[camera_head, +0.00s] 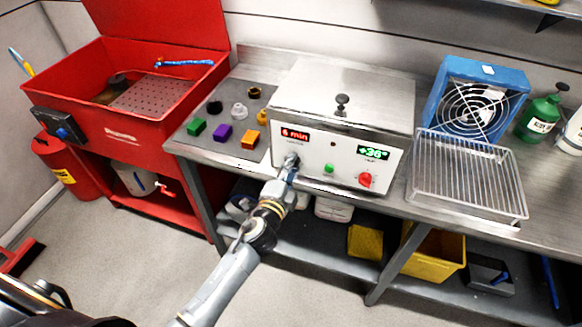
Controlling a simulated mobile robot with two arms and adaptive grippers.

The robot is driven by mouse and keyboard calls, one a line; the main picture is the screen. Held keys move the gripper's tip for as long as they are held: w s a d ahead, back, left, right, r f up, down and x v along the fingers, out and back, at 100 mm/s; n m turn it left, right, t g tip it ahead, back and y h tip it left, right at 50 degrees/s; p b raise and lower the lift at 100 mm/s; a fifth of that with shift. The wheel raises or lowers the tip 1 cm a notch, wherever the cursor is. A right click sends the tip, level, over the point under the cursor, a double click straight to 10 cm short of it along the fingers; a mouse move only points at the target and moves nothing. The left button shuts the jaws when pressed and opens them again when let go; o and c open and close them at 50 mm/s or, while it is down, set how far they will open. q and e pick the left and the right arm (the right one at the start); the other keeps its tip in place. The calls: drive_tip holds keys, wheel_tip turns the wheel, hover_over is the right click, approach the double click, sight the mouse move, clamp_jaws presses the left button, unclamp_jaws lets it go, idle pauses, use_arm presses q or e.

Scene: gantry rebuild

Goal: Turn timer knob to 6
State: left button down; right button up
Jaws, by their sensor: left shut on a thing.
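A steel machine (345,95) with a lid stands on the bench. On its front, a red display (295,134) reads "6 min" and sits above the timer knob (292,159). My left gripper (291,165) reaches up from below and is shut on the timer knob, hiding most of it. To the right on the same panel are a green button (328,168), a green display (374,152) that seems to read "+36°", and a red knob (366,180). My right gripper is not in view.
A grey mat (225,92) with several coloured blocks and knobs lies left of the machine. A red parts washer (130,130) stands further left. A wire rack (468,178), blue fan (478,98) and green bottle (540,117) are on the right.

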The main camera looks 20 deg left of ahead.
use_arm(q)
drive_tip(key=m, duration=0.4)
drive_tip(key=shift+f+m+y, duration=0.1)
drive_tip(key=shift+m+y, duration=0.2)
drive_tip(key=shift+m, duration=0.1)
idle(0.5)
drive_tip(key=c, duration=1)
unclamp_jaws()
drive_tip(key=s, duration=1.2)
drive_tip(key=shift+r, duration=0.35)
